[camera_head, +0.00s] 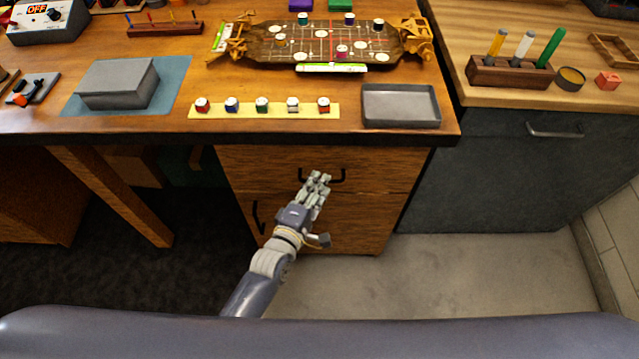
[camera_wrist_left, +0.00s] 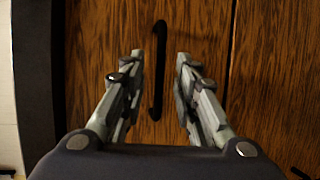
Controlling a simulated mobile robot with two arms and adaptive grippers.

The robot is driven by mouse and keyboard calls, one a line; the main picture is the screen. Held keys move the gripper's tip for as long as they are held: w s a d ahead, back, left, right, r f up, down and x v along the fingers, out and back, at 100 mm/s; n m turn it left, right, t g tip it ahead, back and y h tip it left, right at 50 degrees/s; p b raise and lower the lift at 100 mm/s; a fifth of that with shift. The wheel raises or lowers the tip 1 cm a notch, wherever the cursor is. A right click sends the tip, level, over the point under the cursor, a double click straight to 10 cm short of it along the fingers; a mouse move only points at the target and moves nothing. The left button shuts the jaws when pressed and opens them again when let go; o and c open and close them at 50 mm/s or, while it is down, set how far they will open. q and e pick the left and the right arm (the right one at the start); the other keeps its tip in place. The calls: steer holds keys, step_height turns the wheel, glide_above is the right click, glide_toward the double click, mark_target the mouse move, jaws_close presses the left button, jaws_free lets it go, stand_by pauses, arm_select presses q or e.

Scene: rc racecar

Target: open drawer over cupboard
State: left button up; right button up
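The wooden drawer (camera_head: 272,165) sits just under the tabletop, above a wooden cupboard door (camera_head: 345,222). The drawer looks shut, its front flush with the door below. Its dark bar handle (camera_head: 339,181) is partly hidden by my left gripper (camera_head: 318,178). In the left wrist view the handle (camera_wrist_left: 158,60) runs upright in the picture, across the gap between the two fingers of my left gripper (camera_wrist_left: 159,75). The fingers are apart, one on each side of the handle, with visible gaps. The cupboard door has its own dark handle (camera_head: 257,216) at left. My right gripper is not in view.
A grey tray (camera_head: 400,106) and a yellow strip (camera_head: 205,113) with several small pots lie on the tabletop above. A dark grey cabinet (camera_head: 510,170) with a metal handle stands at right. The floor (camera_head: 450,270) in front is clear.

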arm_select(q)
steer(key=shift+w+d+f, duration=0.1)
steer(key=shift+w+d, duration=0.15)
steer(key=shift+w, duration=0.25)
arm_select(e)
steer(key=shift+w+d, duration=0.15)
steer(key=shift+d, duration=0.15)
arm_select(q)
jaws_close()
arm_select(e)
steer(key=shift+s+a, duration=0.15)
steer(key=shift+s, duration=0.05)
